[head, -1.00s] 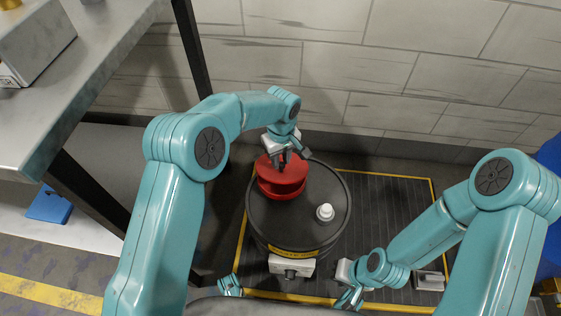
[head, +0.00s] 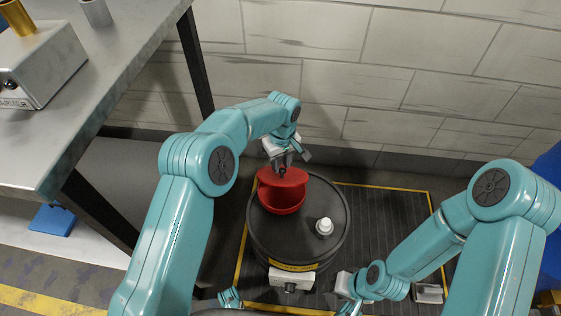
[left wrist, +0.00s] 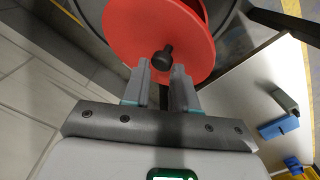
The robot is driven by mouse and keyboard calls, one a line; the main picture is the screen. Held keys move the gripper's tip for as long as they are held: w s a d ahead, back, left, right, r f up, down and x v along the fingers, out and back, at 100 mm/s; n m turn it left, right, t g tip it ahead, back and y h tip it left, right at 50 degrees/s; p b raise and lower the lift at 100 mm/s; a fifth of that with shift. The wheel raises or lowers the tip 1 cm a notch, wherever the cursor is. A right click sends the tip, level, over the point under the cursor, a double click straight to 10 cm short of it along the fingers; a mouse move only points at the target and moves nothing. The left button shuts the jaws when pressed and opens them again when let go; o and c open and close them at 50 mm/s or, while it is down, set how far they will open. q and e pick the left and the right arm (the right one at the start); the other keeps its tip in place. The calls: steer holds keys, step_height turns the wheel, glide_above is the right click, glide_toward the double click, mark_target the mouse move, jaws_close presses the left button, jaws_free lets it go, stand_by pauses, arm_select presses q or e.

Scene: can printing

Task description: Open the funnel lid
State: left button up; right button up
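The red funnel (head: 284,207) sits on top of the black drum (head: 335,205). Its red lid (head: 282,176) is tilted up at the back, and the funnel's mouth shows below it. My left gripper (head: 281,165) is at the lid's outer face. In the left wrist view, the lid (left wrist: 135,32) faces the camera, and its black knob (left wrist: 162,59) sits between the fingertips of my left gripper (left wrist: 161,70), which look closed on it. My right gripper (head: 347,295) is low, right of the drum, away from the funnel; its fingers are too small to read.
A white cap (head: 324,226) stands on the drum's top, right of the funnel. A grey table (head: 105,110) with a metal device (head: 45,65) is at the left. A tiled wall (head: 400,60) closes the back. A blue object (head: 51,218) lies on the lower shelf.

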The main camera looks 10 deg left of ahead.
arm_select(q)
steer(key=o, duration=0.4)
steer(key=shift+w+d+f, duration=0.35)
steer(key=shift+w+d, duration=0.05)
steer(key=shift+d, duration=0.1)
steer(key=shift+w+f, duration=0.15)
steer(key=shift+a+r, duration=0.1)
steer(key=shift+r, duration=0.1)
steer(key=shift+a, duration=0.1)
steer(key=shift+r, duration=0.2)
steer(key=r+p, duration=0.5)
steer(key=r, duration=1.1)
steer(key=shift+s, duration=0.2)
